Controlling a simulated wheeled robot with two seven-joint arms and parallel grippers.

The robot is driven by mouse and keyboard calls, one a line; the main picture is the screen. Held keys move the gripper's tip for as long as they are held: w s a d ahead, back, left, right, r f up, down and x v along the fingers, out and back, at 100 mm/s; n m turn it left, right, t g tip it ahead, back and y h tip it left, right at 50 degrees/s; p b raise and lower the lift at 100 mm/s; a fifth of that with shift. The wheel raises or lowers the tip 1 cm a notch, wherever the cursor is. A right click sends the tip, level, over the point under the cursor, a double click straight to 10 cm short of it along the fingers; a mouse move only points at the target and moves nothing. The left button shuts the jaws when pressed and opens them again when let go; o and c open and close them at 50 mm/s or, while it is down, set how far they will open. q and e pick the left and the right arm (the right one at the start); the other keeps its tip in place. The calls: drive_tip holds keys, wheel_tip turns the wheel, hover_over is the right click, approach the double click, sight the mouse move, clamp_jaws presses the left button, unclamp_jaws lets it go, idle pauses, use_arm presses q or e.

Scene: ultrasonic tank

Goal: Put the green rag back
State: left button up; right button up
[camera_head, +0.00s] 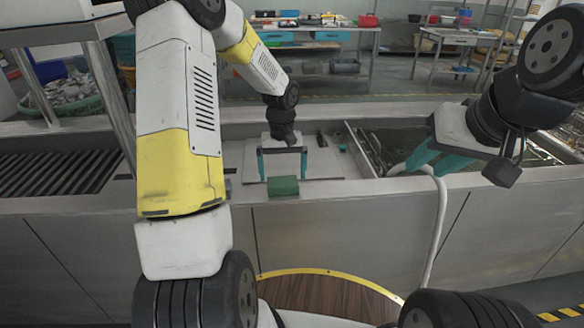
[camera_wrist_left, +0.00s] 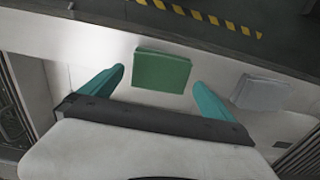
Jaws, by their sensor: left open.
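The green rag (camera_head: 283,186) is a folded block lying on the front rim of the counter. In the left wrist view the green rag (camera_wrist_left: 162,71) shows just ahead of and between the fingertips. My left gripper (camera_head: 283,176) points down at the front of the counter, open and empty, its teal fingers spread wider than the rag. It also shows in the left wrist view (camera_wrist_left: 160,78).
A grey folded cloth (camera_wrist_left: 262,92) lies along the same rim, right of the rag in the wrist view. An open tank (camera_head: 405,138) with a pale hose (camera_head: 438,220) over its edge is at right. A slatted rack (camera_head: 60,174) is at left. The light counter panel (camera_head: 330,165) has small dark items.

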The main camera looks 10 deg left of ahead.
sight(283, 182)
use_arm(q)
drive_tip(key=s+r+m+t, duration=0.1)
drive_tip(key=s+r, duration=0.4)
drive_tip(key=r, duration=0.5)
drive_tip(key=s+r+m+t, duration=0.15)
drive_tip(key=s+r, duration=0.35)
drive_tip(key=r, duration=0.5)
drive_tip(key=s+d+r+m+t+h, duration=0.1)
drive_tip(key=s+d+r+t+h, duration=0.1)
drive_tip(key=s, duration=1.2)
wheel_tip(283, 182, up, 2)
drive_tip(key=shift+t, duration=0.85)
drive_tip(key=shift+s+d, duration=0.1)
drive_tip(key=shift+c, duration=0.4)
